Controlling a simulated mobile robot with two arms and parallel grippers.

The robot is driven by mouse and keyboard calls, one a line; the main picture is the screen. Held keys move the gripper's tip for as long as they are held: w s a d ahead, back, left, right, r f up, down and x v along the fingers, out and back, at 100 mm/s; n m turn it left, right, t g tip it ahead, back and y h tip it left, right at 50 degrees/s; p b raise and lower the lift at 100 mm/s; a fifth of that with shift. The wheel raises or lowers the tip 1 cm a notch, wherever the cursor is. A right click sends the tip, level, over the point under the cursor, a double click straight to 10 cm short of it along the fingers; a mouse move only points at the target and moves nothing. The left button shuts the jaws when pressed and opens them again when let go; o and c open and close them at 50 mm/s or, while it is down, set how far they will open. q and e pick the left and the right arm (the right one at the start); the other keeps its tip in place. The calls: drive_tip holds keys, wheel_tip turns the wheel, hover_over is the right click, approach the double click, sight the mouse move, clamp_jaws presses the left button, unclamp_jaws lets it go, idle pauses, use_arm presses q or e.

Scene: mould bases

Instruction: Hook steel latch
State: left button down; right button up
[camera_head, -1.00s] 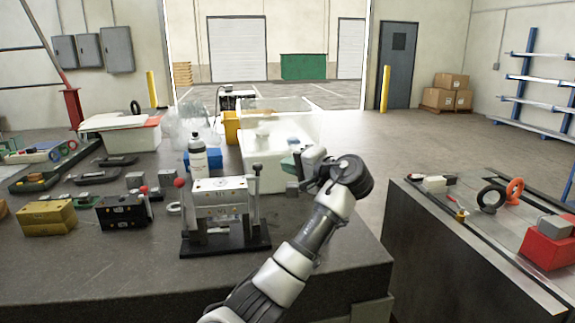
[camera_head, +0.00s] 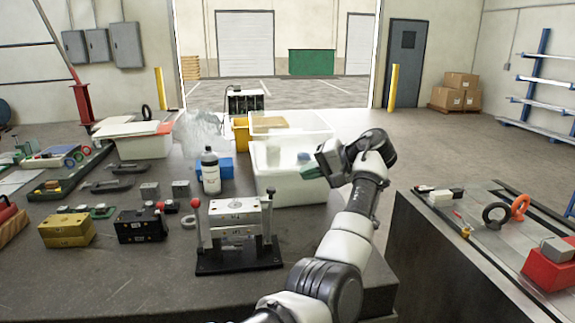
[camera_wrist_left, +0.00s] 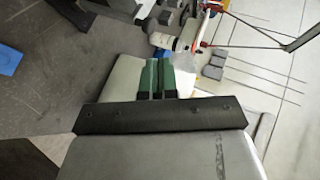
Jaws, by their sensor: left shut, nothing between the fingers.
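A steel mould block (camera_head: 238,206) sits in a black-based fixture (camera_head: 238,262) near the bench's front edge. An upright lever with a red ball (camera_head: 195,203) stands at its left, and an upright metal bar (camera_head: 267,218) at its right. I cannot tell which part is the steel latch or whether it is hooked. My left gripper (camera_head: 308,172) is right of and beyond the fixture, apart from it, in front of a white bin. Its green-padded fingers are shut and empty, also in the left wrist view (camera_wrist_left: 157,76). My right gripper is not in view.
A bottle (camera_head: 210,172) and the white bin (camera_head: 292,188) stand behind the fixture. A black mould block (camera_head: 140,226) and a brass-coloured one (camera_head: 67,230) lie to its left. A second bench (camera_head: 470,255) stands at the right across a gap.

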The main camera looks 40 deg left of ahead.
use_arm(q)
drive_tip(key=w+d+h+p, duration=0.2)
drive_tip(key=w+d+p, duration=0.1)
drive_tip(key=d+p, duration=0.15)
drive_tip(key=p, duration=0.4)
approach(270, 190)
drive_tip(key=a+f, duration=0.4)
drive_tip(key=f, duration=0.1)
drive_tip(key=shift+s+a+m+g, duration=0.25)
drive_tip(key=shift+s+m+g, duration=0.05)
drive_tip(key=shift+s+m, duration=0.1)
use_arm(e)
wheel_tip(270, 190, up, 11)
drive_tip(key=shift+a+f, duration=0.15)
use_arm(q)
drive_tip(key=shift+s+a+r+p, duration=0.25)
drive_tip(key=shift+s+a+p, duration=0.2)
drive_tip(key=shift+p, duration=0.4)
drive_tip(key=shift+s+a, duration=0.2)
drive_tip(key=shift+s, duration=0.05)
drive_tip(key=shift+f, duration=0.1)
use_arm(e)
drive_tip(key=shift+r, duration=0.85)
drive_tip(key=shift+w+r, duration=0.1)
